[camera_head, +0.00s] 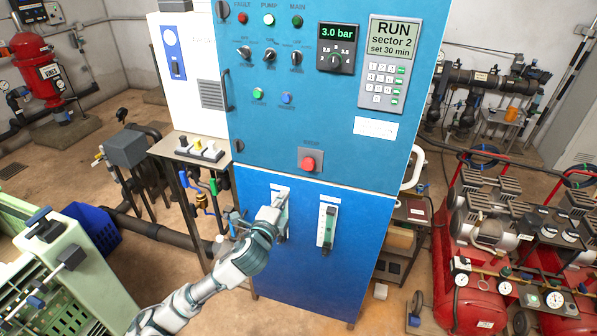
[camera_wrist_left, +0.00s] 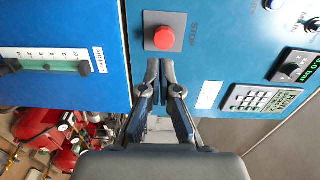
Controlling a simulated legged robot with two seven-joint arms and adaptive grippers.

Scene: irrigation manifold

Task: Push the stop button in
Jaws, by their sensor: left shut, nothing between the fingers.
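The red round stop button (camera_head: 308,163) sits on a grey square plate on the lower part of the blue cabinet's upper panel. In the left wrist view the button (camera_wrist_left: 164,36) is straight ahead, with the word STOP beside its plate. My left gripper (camera_head: 281,198) is in front of the cabinet, below and left of the button in the head view. In the left wrist view its closed, empty fingertips (camera_wrist_left: 160,64) point at the plate's near edge; contact cannot be told. My right gripper is in neither view.
The blue cabinet (camera_head: 262,140) carries knobs, lamps, a 3.0 bar gauge (camera_head: 337,47) and a keypad unit (camera_head: 388,64) reading RUN, sector 2. A level gauge (camera_head: 327,225) is right of my gripper. Red compressors (camera_head: 476,300) stand right, a green machine (camera_head: 85,265) left.

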